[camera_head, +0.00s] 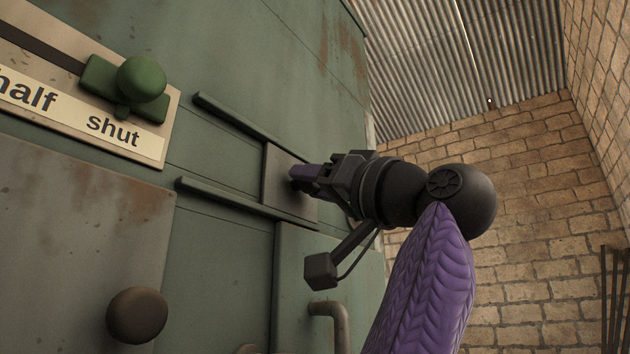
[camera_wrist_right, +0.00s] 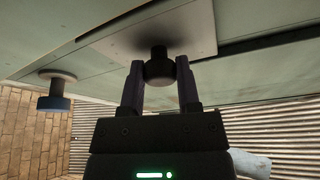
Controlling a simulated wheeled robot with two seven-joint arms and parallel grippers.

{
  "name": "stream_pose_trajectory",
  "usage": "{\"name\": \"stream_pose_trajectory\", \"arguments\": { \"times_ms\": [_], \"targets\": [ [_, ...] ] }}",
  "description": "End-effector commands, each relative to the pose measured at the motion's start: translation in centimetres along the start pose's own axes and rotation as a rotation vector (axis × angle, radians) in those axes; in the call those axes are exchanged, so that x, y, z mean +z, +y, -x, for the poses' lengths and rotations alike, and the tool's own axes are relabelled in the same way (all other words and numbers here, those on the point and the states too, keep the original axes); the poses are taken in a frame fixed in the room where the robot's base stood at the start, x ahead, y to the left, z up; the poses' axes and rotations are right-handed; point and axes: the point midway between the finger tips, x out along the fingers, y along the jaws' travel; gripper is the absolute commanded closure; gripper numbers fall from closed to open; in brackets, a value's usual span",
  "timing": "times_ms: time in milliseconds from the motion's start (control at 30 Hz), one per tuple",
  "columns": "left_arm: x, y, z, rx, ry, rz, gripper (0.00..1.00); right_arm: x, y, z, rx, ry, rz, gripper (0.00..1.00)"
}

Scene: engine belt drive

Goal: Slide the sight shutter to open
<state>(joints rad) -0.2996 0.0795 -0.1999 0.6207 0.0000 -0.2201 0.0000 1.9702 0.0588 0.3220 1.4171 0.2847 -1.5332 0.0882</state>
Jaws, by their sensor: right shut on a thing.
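The sight shutter is a grey square plate (camera_head: 278,195) between two horizontal green rails on the green cabinet wall. It sits at the right end of the rails in the head view. In the right wrist view the plate (camera_wrist_right: 190,25) carries a dark round knob (camera_wrist_right: 159,68). My right gripper (camera_head: 297,174) is at the plate, its purple fingers shut on the knob, one on each side, as the right wrist view shows (camera_wrist_right: 160,75). The gripper hides the knob in the head view. My left gripper is not in view.
A green knob slider (camera_head: 141,80) stands near "shut" on a label plate (camera_head: 90,115) at the upper left. A brown round knob (camera_head: 137,314) and a bent handle (camera_head: 333,318) are lower down. A dark blue knob (camera_wrist_right: 54,100) shows in the wrist view. A brick wall (camera_head: 530,200) stands right.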

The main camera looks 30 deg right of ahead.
Motion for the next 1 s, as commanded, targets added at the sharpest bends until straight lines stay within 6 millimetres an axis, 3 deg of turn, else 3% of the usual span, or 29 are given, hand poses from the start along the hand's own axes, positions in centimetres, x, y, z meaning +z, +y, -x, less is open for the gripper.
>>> {"name": "stream_pose_trajectory", "arguments": {
  "times_ms": [633,1000],
  "targets": [
    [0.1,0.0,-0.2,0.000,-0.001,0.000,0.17,0.1,-0.3,0.1,-0.001,0.002,0.000,1.00],
    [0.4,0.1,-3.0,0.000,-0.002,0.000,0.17,2.5,-8.0,1.1,-0.005,0.001,0.001,1.00]
  ]
}}
